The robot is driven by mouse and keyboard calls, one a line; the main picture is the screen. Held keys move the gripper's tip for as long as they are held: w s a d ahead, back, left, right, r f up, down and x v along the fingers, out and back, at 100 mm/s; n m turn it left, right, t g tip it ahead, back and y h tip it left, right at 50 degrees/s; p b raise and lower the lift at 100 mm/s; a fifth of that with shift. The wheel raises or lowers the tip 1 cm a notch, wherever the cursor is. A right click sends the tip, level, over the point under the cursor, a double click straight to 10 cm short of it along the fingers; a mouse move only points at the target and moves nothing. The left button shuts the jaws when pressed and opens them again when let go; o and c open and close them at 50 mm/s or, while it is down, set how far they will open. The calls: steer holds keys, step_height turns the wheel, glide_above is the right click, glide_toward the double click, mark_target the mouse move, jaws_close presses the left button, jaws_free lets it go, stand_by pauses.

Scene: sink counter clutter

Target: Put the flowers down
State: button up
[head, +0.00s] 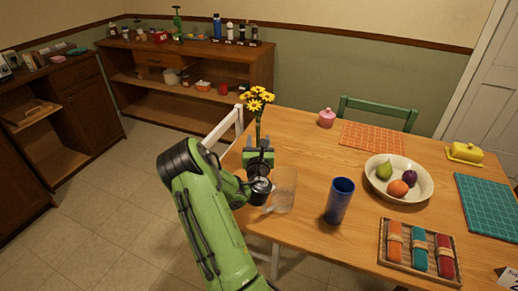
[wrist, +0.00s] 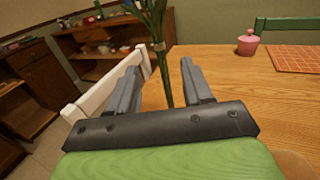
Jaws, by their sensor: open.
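The flowers (head: 257,99) are a bunch of yellow blooms with dark centres on green stems, tied with a band. In the head view they stand upright near the left edge of the wooden table, just beyond my gripper (head: 259,155). In the wrist view the tied green stems (wrist: 158,46) come down between the two grey fingers of my gripper (wrist: 160,75). The fingers are apart, with visible gaps to the stems. The stems' lower end is partly hidden by the gripper's body, so I cannot tell whether it touches the table.
A clear pitcher (head: 284,190) and a blue tumbler (head: 339,201) stand right of my gripper on the table (head: 310,239). A fruit bowl (head: 399,194), orange mat (head: 372,138) and pink jar (head: 327,118) are farther right. A white chair (head: 224,127) is at the left edge.

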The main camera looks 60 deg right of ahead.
steer(key=w+a+r+m+g+y, duration=0.1)
steer(key=a+r+m+y, duration=0.3)
steer(key=a+m, duration=0.75)
steer(key=w+a+r+m+g+y, duration=0.15)
steer(key=a+r+m+y, duration=0.25)
steer(key=a+m, duration=0.7)
steer(key=s+a+y, duration=0.2)
steer(key=s+a, duration=0.3)
steer(key=a, duration=0.3)
steer(key=s+a+r+m+y, duration=0.1)
steer(key=s+a+y, duration=0.2)
steer(key=s+a, duration=0.2)
steer(key=s+a+g+y, duration=0.1)
steer(key=s+a, duration=0.4)
steer(key=a, duration=0.6)
steer(key=shift+r+y, duration=0.25)
steer(key=shift+y, duration=0.65)
